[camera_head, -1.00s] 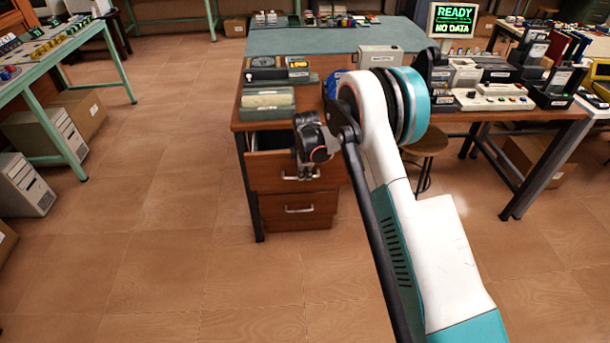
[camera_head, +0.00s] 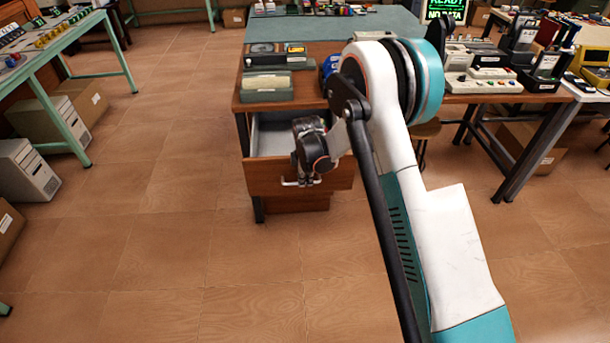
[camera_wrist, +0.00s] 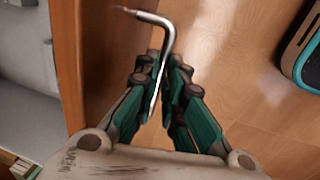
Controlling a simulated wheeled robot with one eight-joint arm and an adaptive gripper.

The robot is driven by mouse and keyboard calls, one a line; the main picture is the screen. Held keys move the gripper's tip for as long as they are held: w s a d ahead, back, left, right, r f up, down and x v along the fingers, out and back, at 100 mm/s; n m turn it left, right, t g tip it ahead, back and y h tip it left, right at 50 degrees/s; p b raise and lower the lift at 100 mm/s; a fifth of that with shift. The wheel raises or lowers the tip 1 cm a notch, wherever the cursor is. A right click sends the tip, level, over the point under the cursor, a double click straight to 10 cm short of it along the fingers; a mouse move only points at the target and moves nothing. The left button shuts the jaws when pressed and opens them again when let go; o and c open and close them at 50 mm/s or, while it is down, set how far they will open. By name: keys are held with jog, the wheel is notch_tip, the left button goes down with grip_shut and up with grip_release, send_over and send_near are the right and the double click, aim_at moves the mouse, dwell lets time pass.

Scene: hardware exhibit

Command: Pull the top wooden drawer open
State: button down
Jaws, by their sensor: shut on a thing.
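The top wooden drawer (camera_head: 265,179) is pulled out from the desk, and its grey inside shows behind the front panel. In the wrist view its brown front (camera_wrist: 92,60) stands upright left of my gripper. My gripper (camera_head: 304,178) is at the drawer front in the head view, partly hidden by my own wrist. In the wrist view my gripper (camera_wrist: 165,75) is shut on the metal bar handle (camera_wrist: 150,18), whose bent end shows above the fingers.
The desk top (camera_head: 300,83) carries a grey-green box (camera_head: 266,92) and other devices. A lower drawer (camera_head: 297,203) sits under the open one. A green table (camera_head: 60,45) stands at left, with computer cases below. The floor in front is clear.

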jog(key=c, duration=1.7)
grip_release()
jog(key=r, duration=0.4)
jog(key=s+r, duration=0.1)
jog(key=r, duration=0.3)
jog(key=s+r, duration=0.1)
jog(key=r, duration=0.2)
jog(key=shift+s+r, duration=0.1)
jog(key=shift+r, duration=0.3)
